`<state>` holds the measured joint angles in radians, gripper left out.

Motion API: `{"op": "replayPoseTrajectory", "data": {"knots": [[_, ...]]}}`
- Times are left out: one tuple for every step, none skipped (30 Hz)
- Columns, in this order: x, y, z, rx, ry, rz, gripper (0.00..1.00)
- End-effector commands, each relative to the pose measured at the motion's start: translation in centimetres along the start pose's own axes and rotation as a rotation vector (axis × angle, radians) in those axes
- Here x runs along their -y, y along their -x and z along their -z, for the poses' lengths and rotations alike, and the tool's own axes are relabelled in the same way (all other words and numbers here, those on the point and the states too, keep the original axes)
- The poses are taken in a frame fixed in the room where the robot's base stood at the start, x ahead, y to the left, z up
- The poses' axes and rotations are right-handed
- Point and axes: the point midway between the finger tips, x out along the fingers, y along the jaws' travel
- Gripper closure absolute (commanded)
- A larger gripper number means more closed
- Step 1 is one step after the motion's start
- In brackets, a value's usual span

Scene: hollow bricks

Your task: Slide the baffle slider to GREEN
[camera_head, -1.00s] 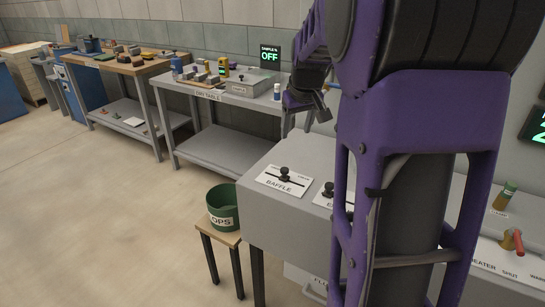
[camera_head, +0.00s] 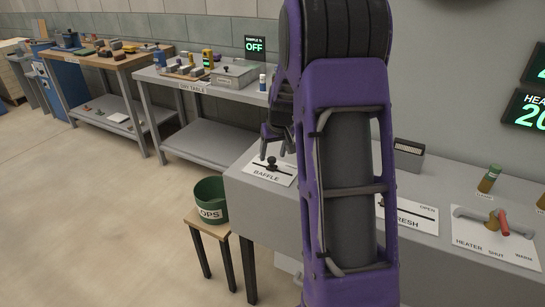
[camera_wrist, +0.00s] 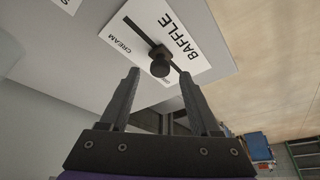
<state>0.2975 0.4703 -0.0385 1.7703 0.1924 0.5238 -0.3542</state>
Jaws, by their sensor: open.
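The baffle slider's black knob (camera_head: 271,164) stands up from a slot in the white BAFFLE plate (camera_head: 262,177). My gripper (camera_head: 274,156) is open just above the knob, fingers pointing down. In the wrist view the knob (camera_wrist: 160,67) lies between the lines of the two open fingertips (camera_wrist: 159,74), and I see no finger touching it. The plate (camera_wrist: 190,30) there shows the words BAFFLE and CREAM. The knob sits partway along the slot. No GREEN label is readable; part of the plate is hidden by my arm in the head view.
Right of my arm are the FRESH slider plate (camera_head: 412,215) and the heater plate with a red handle (camera_head: 503,221). A green OPS bucket (camera_head: 210,200) stands on a stool at the bench's left. The dry table (camera_head: 170,83) is behind.

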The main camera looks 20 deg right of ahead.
Motion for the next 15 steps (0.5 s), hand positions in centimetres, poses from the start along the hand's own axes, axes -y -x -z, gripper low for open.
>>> {"op": "replayPoseTrajectory", "data": {"knots": [[0.0, -0.7, 0.0, 0.002, 0.0, 0.001, 0.37], [0.0, -0.9, 0.0, 0.001, 0.0, 0.001, 0.37], [0.0, -1.2, 0.0, 0.001, 0.0, 0.001, 0.37], [0.0, -1.4, 0.0, 0.001, 0.0, 0.001, 0.37], [0.0, -1.6, 0.0, 0.0, 0.0, 0.0, 0.37], [0.0, -1.7, 0.0, 0.0, 0.0, 0.0, 0.37], [0.0, -1.7, 0.0, 0.0, 0.0, 0.0, 0.37], [0.0, -1.8, 0.0, -0.001, 0.0, 0.0, 0.37], [0.0, -1.8, 0.0, -0.001, 0.0, 0.0, 0.37], [0.0, -1.8, 0.0, -0.001, 0.0, 0.0, 0.37], [0.0, -1.8, 0.0, -0.001, 0.0, 0.0, 0.37], [0.0, -1.8, 0.0, -0.001, 0.0, 0.0, 0.37], [0.0, -1.8, 0.0, -0.001, 0.0, 0.0, 0.37], [0.0, -1.8, 0.0, -0.001, 0.0, 0.0, 0.37], [0.0, -1.8, 0.0, -0.001, 0.0, 0.0, 0.4]]}}
